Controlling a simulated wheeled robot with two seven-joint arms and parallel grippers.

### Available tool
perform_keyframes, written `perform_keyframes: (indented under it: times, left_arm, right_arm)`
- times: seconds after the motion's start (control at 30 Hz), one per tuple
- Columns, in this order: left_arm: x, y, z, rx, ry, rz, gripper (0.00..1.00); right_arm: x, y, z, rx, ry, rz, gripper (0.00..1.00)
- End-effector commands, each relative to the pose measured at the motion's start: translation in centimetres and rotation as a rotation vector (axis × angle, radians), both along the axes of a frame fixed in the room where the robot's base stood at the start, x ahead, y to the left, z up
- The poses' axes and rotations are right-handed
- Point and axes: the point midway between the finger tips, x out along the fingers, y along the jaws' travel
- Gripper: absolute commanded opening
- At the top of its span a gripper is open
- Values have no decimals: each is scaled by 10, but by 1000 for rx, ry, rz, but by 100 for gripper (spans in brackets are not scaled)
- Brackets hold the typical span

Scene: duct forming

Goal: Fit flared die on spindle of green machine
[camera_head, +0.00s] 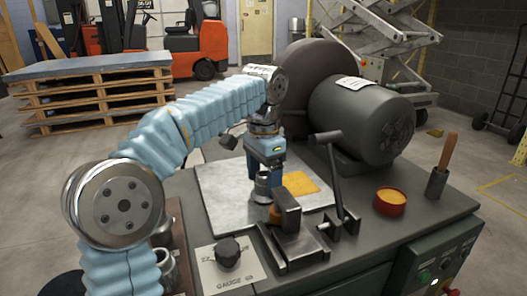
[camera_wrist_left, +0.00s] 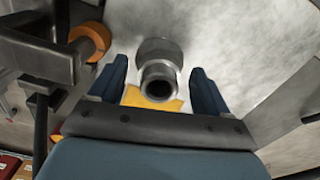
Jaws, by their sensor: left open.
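A grey metal flared die (camera_head: 262,188), a hollow collar with a wider end, stands on the bright metal plate of the green machine (camera_head: 345,272). My left gripper (camera_head: 265,172) points down over the die. In the left wrist view the open left gripper (camera_wrist_left: 158,70) has one blue finger on each side of the die (camera_wrist_left: 158,85), with gaps between. I cannot tell for sure which part is the spindle. My right gripper is out of view.
A yellow cloth (camera_head: 300,183) lies beside the die. A lever (camera_head: 335,175), an orange-filled tin (camera_head: 390,201) and a holder with a wooden handle (camera_head: 440,175) stand to the right. A large motor (camera_head: 365,120) is behind. A gauge plate with black knob (camera_head: 228,252) is in front.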

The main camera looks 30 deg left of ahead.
Motion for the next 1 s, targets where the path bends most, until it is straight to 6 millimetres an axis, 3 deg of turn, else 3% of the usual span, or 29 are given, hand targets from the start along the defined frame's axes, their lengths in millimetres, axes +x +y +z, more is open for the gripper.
perform_keyframes:
  times: [0.37, 0.7, 1.0]
  left_arm:
    - [1, -1, 106, -2, -5, 0, 77]
    - [0, 0, 123, -2, -1, -1, 77]
    - [0, 0, 126, 0, -2, 0, 77]
  right_arm:
    - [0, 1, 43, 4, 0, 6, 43]
    - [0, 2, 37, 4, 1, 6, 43]
    - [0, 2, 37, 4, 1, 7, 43]
